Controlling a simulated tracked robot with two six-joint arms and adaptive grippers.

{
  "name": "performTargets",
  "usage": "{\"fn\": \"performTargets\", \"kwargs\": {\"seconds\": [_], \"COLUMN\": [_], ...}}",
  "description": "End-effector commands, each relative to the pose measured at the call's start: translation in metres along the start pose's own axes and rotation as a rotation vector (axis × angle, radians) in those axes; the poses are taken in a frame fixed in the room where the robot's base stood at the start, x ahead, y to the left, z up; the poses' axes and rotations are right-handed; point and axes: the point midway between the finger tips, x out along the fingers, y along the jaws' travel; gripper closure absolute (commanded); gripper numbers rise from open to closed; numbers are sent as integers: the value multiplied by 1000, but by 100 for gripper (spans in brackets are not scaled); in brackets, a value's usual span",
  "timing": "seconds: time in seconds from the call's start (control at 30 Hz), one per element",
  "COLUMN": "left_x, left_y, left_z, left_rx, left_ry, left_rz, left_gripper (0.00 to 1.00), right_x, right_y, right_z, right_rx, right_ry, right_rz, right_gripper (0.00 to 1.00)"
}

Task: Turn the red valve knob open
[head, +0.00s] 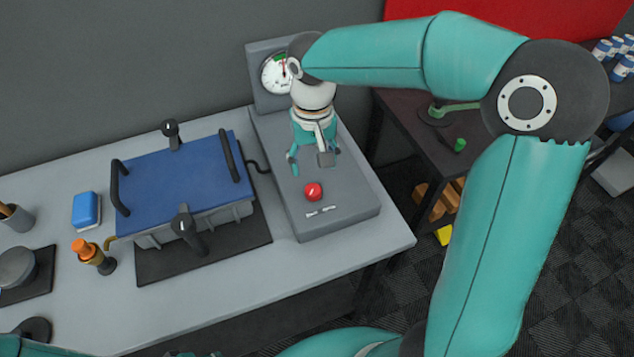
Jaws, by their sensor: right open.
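The red knob (313,191) is small and round and sits on top of a grey box (352,213), near its front end. A small light marking (321,211) lies on the box just in front of the knob. My right gripper (309,163) points down over the box, just behind the knob in the picture. Its fingers are apart, and nothing shows between them. I cannot tell its exact height above the box. The knob is in full view, apart from the fingers.
A round gauge (275,75) stands behind the box, partly hidden by my right arm. A blue-topped unit (180,180) with black handles and clamps stands to the left on the grey table (290,270). An orange-topped bottle (86,251) and a blue block (87,210) are further left.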

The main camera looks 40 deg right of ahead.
Motion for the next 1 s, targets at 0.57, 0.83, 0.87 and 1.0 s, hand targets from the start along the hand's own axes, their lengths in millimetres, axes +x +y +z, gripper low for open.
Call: {"fn": "performTargets", "kwargs": {"seconds": [0.57,0.83,0.87,1.0], "left_x": [-5,-5,-5,-5], "left_y": [2,2,2,2], "left_z": [0,0,0,0], "left_rx": [0,0,0,0], "left_ry": [1,1,1,0], "left_rz": [0,0,0,0], "left_gripper": [60,60,60,60], "right_x": [88,90,90,90], "right_y": [-2,-3,-3,-3], "right_z": [0,0,0,0], "right_rx": [-6,-6,-6,-5], "right_ry": [-1,0,0,0], "right_rz": [0,-1,-1,-1], "right_gripper": [36,36,36,56]}}
